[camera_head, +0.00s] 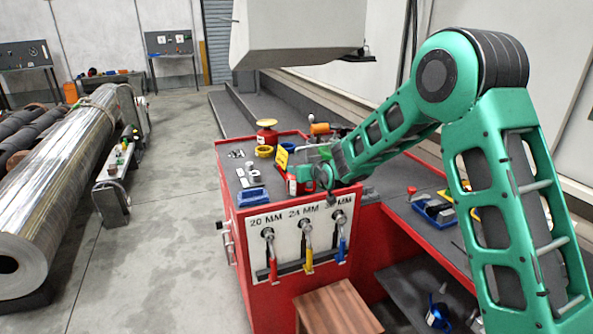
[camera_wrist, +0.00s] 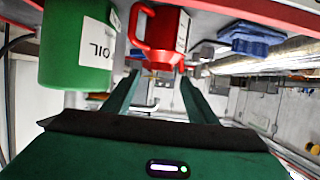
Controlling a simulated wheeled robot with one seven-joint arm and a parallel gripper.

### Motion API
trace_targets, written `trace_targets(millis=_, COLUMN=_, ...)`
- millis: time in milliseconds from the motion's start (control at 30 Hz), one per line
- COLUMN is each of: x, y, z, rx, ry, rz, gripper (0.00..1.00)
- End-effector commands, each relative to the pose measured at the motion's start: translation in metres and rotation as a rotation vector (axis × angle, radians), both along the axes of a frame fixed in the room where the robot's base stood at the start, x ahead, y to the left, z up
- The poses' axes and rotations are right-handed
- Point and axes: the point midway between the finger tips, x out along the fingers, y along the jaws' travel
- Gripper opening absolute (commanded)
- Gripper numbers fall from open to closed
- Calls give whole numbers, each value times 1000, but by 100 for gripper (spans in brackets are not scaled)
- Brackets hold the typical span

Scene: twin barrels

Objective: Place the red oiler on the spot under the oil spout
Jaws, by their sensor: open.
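A red oiler (camera_wrist: 160,30) with a loop handle and a white label shows at the top middle of the wrist view, beyond and between my gripper's fingers. My gripper (camera_wrist: 160,92) is open, and I cannot tell whether its fingers touch the oiler. In the head view my gripper (camera_head: 318,179) is low over the red workbench top, beside a small red item with a white label (camera_head: 292,186), which looks like the oiler. A green container marked OIL (camera_wrist: 80,50) stands at the left in the wrist view. I cannot make out the oil spout or the spot under it.
A pale box-like housing (camera_head: 295,35) hangs above.

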Motion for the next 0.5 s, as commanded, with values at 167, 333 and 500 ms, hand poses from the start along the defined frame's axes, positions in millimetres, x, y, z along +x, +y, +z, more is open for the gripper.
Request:
trace_targets(millis=167, x=-29, y=-10, z=13, rx=0, ry=0, rz=1, gripper=52)
trace_targets(millis=333, x=-45, y=-16, z=20, rx=0, ry=0, rz=1, gripper=52)
trace_targets(millis=500, x=-52, y=-18, z=22, rx=0, ry=0, rz=1, gripper=52)
